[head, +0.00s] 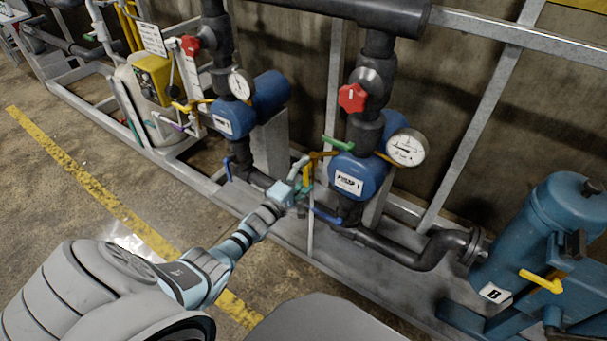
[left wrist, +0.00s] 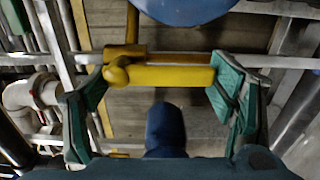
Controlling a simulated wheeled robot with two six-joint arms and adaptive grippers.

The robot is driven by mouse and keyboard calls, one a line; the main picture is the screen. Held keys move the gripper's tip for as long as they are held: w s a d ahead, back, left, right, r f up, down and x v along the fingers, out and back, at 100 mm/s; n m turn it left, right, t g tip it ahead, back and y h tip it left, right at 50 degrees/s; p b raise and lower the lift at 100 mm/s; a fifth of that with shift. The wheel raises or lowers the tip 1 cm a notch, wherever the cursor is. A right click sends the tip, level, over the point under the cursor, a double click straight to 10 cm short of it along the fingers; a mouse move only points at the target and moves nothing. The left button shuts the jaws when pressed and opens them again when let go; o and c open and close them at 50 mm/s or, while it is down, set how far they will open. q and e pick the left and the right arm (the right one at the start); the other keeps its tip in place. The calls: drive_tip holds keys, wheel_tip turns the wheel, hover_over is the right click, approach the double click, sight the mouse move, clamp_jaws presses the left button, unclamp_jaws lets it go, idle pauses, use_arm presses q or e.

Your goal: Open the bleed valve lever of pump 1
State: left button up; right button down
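Pump 1 (head: 357,176) is a blue round pump with a white label, right of centre in the head view. A yellow valve lever (left wrist: 172,77) on a brass-coloured pipe runs crosswise in the left wrist view; it shows small beside the pump in the head view (head: 306,173). My left gripper (head: 297,178) is at the pump's left side. In the left wrist view its teal-padded fingers (left wrist: 160,98) are spread apart, with the lever between or just beyond them. The lever's free end is close to the right finger; contact is unclear. My right gripper is not in view.
A green lever (head: 337,144) and a blue lever (head: 327,215) sit near the yellow one. A red knob (head: 352,97) and a gauge (head: 406,147) are above the pump. Another blue pump (head: 233,119) stands left. The floor (head: 60,200) at left is clear.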

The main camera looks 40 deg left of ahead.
use_arm(q)
drive_tip(key=shift+o, duration=1.4)
drive_tip(key=s, duration=1.2)
drive_tip(key=shift+d, duration=0.15)
